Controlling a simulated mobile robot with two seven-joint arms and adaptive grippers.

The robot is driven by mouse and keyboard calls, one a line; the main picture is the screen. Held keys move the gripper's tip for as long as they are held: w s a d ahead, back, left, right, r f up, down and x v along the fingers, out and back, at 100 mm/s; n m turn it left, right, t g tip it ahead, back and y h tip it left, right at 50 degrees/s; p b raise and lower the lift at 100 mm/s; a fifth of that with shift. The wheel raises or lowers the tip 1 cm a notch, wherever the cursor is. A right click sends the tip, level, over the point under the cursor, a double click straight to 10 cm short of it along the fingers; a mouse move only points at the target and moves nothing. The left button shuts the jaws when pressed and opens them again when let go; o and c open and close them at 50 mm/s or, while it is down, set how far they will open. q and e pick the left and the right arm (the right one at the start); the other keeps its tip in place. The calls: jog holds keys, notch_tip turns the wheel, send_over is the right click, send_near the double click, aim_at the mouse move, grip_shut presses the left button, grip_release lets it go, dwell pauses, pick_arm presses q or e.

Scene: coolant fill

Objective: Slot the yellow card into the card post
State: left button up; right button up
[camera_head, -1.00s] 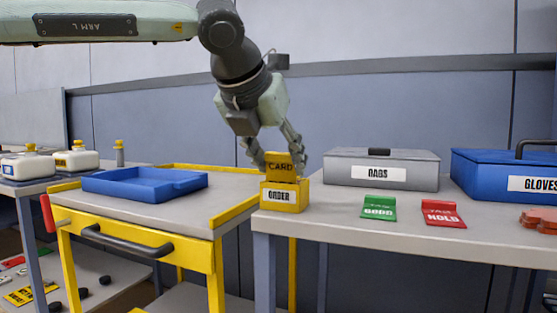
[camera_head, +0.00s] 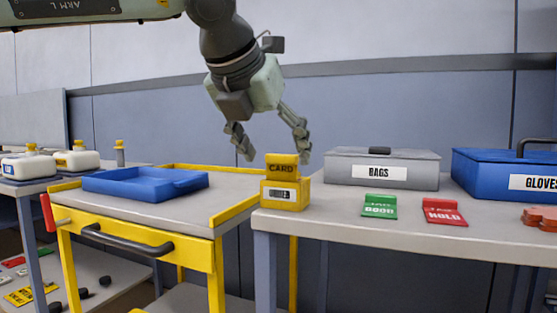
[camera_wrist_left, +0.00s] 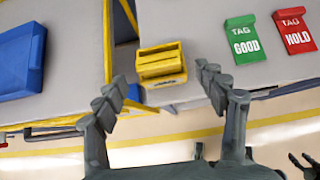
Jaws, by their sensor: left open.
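The yellow card (camera_head: 282,166), marked CARD, stands upright in the top of the yellow card post (camera_head: 285,195) at the left end of the grey table. The post's front label is too blurred to read now. My left gripper (camera_head: 272,154) is open and empty, just above and behind the card, with its fingers spread apart. In the left wrist view the card (camera_wrist_left: 158,53) shows from above in the post (camera_wrist_left: 162,71), beyond the open left fingertips (camera_wrist_left: 164,88). Nothing is between the fingers. In the left wrist view, dark fingers (camera_wrist_left: 303,166) at the lower right may be my right gripper; their state is unclear.
Right of the post lie a green GOOD tag (camera_head: 379,206) and a red HOLD tag (camera_head: 444,212). Behind them stand a grey BAGS box (camera_head: 420,172) and a blue GLOVES box (camera_head: 500,172). A yellow-framed cart with a blue tray (camera_head: 140,187) is at the left.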

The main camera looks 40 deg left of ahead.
pick_arm(q)
jog(key=v, duration=0.9)
